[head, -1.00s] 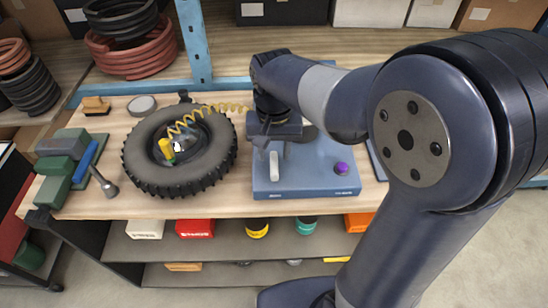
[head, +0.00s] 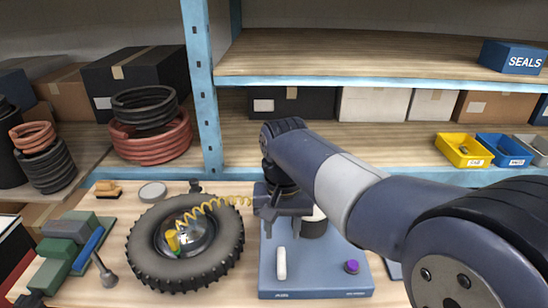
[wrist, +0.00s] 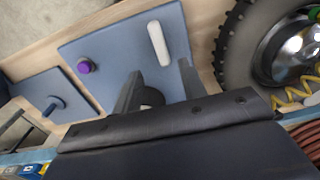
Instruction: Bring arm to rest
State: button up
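My gripper (head: 272,222) hangs over the back left part of a blue machine base (head: 310,268) on the wooden bench. In the wrist view its two grey fingers (wrist: 163,92) stand apart, with no object held between them. The base carries a white upright handle (head: 281,263) and a purple knob (head: 352,267); both also show in the wrist view. My arm reaches in from the right and hides part of the bench.
A black tyre (head: 150,259) with a yellow coiled hose (head: 215,203) lies left of the base. Green blocks (head: 55,262) and a blue-handled tool (head: 90,250) lie further left. A blue shelf post (head: 203,95) stands behind. Yellow and blue bins (head: 463,151) sit at right.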

aim_at(281, 259)
notch_tip(281, 259, down, 10)
jog(key=shift+f+p, duration=0.1)
jog(key=shift+p, duration=0.25)
jog(key=shift+n, duration=0.3)
